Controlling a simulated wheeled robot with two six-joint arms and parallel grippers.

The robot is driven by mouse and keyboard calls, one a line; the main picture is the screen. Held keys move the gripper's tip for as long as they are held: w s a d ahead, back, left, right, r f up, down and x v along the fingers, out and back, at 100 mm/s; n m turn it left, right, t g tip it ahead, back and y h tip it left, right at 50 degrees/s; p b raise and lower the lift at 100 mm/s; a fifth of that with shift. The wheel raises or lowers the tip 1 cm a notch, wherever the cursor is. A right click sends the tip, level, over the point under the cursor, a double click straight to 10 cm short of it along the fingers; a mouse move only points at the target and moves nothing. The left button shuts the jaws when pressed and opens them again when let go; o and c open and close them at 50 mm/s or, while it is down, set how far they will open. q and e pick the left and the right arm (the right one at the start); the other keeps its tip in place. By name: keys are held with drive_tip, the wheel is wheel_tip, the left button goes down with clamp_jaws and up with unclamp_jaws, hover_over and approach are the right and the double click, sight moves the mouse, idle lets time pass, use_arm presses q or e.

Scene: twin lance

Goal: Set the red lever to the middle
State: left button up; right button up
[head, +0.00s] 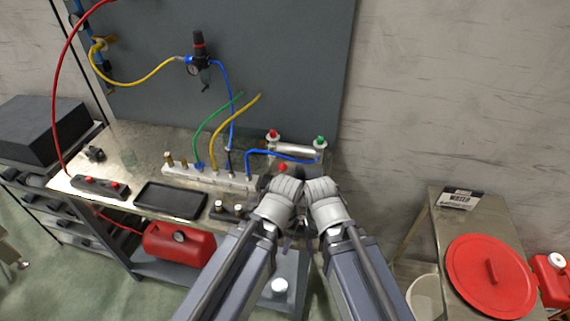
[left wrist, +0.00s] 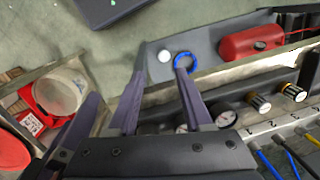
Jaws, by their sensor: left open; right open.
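A small red part (head: 283,168), perhaps the red lever, shows just above my two wrists in the head view; its shape and setting cannot be made out. A silver cylinder (head: 298,150) with a red and a green cap lies behind it. My right gripper (head: 320,188) is at the bench's right end, close beside my left gripper (head: 285,188). Both are open, their fingers mostly hidden in the head view. In the left wrist view the left gripper (left wrist: 163,70) has its fingers apart, with nothing held between them. The red lever cannot be made out there.
A white manifold (head: 205,176) with coloured hoses stands on the bench, behind a black tray (head: 170,200). A red tank (head: 180,243) sits below. A side table (head: 455,222) with a red lid (head: 490,275) stands at right. A blue ring (left wrist: 185,60) lies on the lower shelf.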

use_arm(q)
drive_tip(key=shift+o, duration=0.2)
drive_tip(key=shift+o, duration=0.6)
drive_tip(key=shift+w+r, duration=0.15)
drive_tip(key=shift+w, duration=0.05)
wheel_tip(320, 180, up, 9)
drive_tip(key=m+t+h+p, duration=0.1)
drive_tip(key=m+p, duration=0.9)
drive_tip(key=m, duration=0.4)
hover_over(279, 172)
drive_tip(key=shift+r, duration=0.15)
drive_tip(key=f+b, duration=0.8)
drive_tip(key=shift+w, duration=0.25)
